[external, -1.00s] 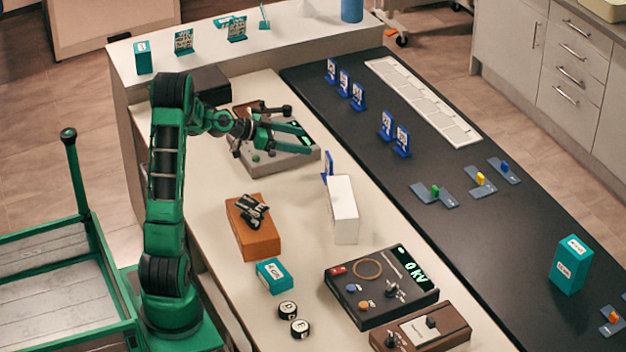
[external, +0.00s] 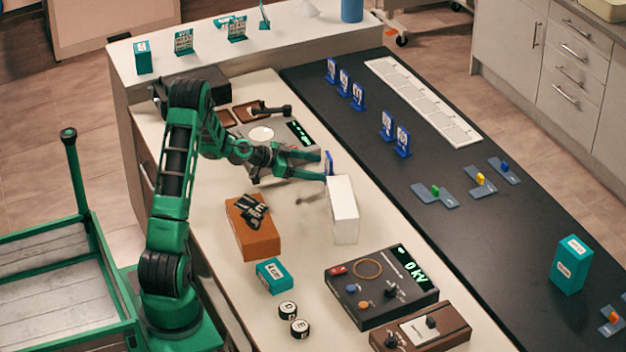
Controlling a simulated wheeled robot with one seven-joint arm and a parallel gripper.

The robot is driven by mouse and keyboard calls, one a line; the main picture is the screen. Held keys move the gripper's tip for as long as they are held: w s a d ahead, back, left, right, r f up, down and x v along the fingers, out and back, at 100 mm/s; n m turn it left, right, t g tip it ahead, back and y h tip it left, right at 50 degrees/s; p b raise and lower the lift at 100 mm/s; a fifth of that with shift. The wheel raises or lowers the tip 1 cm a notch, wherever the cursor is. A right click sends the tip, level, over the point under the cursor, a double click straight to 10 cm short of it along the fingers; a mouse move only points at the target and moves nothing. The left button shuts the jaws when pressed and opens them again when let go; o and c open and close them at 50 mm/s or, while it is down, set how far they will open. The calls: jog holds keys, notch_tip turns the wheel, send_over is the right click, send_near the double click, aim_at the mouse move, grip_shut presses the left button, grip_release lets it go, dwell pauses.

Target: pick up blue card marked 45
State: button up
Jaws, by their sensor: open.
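A blue card (external: 328,162) stands upright behind the white block, seen nearly edge-on, so its number cannot be read. My gripper (external: 324,166) is open, with its fingertips at this card. Whether the fingers touch the card or stand around it cannot be told from here.
A white block (external: 344,210) stands just in front of my gripper. An orange box (external: 254,230) with black pieces on top is to the left. A grey device (external: 290,135) lies behind the arm. A black meter console (external: 380,287) stands nearer the front.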

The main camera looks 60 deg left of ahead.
aim_at(327, 168)
jog(key=x, duration=0.5)
jog(key=shift+w+r, duration=0.1)
jog(key=c, duration=1.2)
